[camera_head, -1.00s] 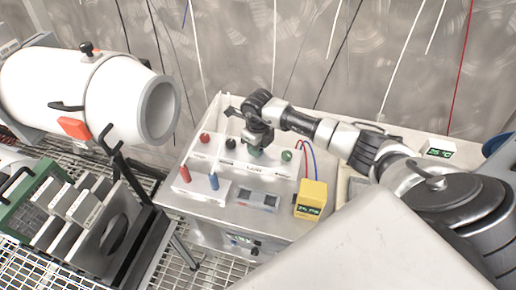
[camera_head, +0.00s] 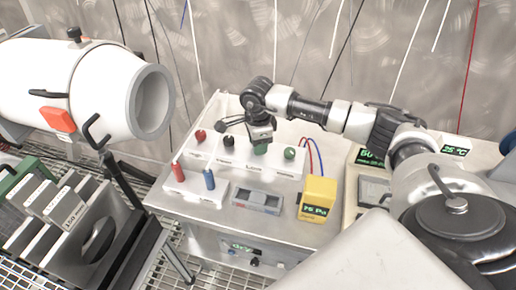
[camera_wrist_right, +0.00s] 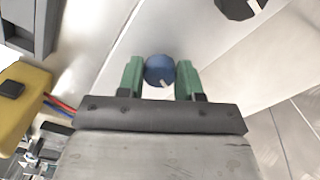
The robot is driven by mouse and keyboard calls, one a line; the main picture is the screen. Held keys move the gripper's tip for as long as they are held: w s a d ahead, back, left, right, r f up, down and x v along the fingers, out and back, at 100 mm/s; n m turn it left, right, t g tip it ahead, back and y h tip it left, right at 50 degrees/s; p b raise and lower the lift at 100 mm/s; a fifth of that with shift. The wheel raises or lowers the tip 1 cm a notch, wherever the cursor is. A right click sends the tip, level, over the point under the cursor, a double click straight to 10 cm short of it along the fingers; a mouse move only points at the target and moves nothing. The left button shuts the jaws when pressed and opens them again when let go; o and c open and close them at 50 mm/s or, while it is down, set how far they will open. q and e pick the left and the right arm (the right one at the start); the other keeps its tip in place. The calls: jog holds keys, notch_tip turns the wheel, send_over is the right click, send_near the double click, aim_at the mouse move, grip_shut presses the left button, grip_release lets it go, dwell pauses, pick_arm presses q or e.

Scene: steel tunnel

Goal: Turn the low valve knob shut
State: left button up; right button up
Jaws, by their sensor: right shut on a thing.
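A white panel (camera_head: 230,172) carries a row of knobs on the bench box: a red knob (camera_head: 199,136), a black knob (camera_head: 228,142) and a green knob (camera_head: 289,152). My right gripper (camera_head: 260,150) points down at the row between the black and green knobs. In the right wrist view, its green fingers (camera_wrist_right: 160,76) are shut on a small blue knob (camera_wrist_right: 158,69) with a white mark. The head view hides this knob behind the gripper. The knob labels are too small to read. The black knob also shows in the wrist view (camera_wrist_right: 238,8). My left gripper is out of view.
Red (camera_head: 178,170) and blue (camera_head: 209,179) handles stand in front of the row. A yellow meter (camera_head: 317,196) with red and blue wires is at the right. A large white cylinder (camera_head: 85,85) and a slotted rack (camera_head: 60,215) are at the left.

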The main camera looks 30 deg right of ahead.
jog(key=n+b, duration=0.1)
jog(key=n, duration=0.1)
jog(key=shift+n, duration=0.3)
jog(key=shift+n+b, duration=0.85)
jog(key=shift+n, duration=0.25)
jog(key=shift+r, duration=0.1)
jog(key=o, duration=0.9)
notch_tip(320, 180, up, 11)
jog(key=shift+f+b, duration=0.1)
jog(key=shift+b, duration=0.25)
jog(key=shift+s+f, duration=0.1)
